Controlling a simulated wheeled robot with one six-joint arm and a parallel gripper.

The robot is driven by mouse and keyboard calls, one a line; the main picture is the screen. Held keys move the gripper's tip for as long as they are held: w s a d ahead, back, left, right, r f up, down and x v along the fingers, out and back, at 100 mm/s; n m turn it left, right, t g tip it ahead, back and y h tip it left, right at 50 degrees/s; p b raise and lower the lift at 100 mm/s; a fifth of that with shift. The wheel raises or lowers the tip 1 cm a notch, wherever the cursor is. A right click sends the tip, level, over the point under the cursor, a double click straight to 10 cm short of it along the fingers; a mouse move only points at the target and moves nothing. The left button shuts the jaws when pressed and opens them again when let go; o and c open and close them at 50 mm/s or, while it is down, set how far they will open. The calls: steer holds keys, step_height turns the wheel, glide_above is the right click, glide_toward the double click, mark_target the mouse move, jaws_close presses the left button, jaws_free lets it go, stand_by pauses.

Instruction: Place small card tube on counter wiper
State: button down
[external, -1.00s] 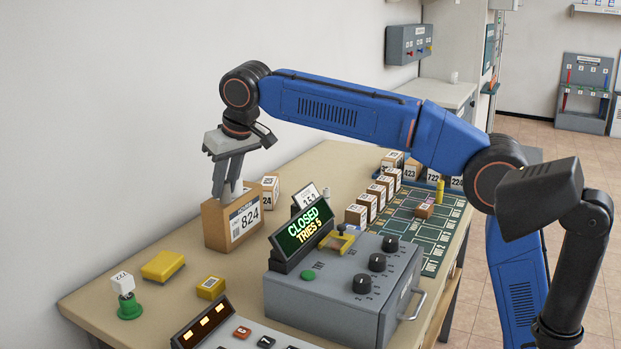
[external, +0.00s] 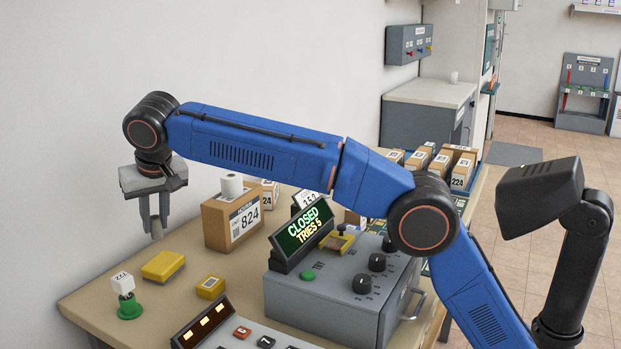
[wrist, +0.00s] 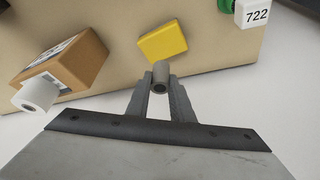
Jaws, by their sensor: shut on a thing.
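The small card tube, a short grey-brown hollow cylinder (wrist: 161,71), is held between the fingertips of my gripper (wrist: 160,82). In the external view my gripper (external: 154,217) hangs above the back left of the counter, with the tube (external: 156,231) showing at the fingertips. The yellow block that looks like the counter wiper (external: 163,266) lies flat on the counter, below the gripper and a little to its right in that view. In the wrist view the wiper (wrist: 163,44) is just beyond the tube. The tube is apart from it, in the air.
A brown parcel marked 824 (external: 232,222) with a white roll (external: 232,185) on top stands to the right of the gripper. A green-based stamp (external: 129,305) and a small yellow box (external: 210,288) are near the wiper. A grey control box (external: 340,290) stands further right.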

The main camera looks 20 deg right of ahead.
mark_target(159, 238)
steer(key=shift+f, duration=3)
steer(key=shift+f, duration=0.1)
steer(key=c, duration=1.6)
jaws_free()
steer(key=shift+o, duration=0.2)
steer(key=v, duration=1.2)
steer(key=shift+d, duration=0.1)
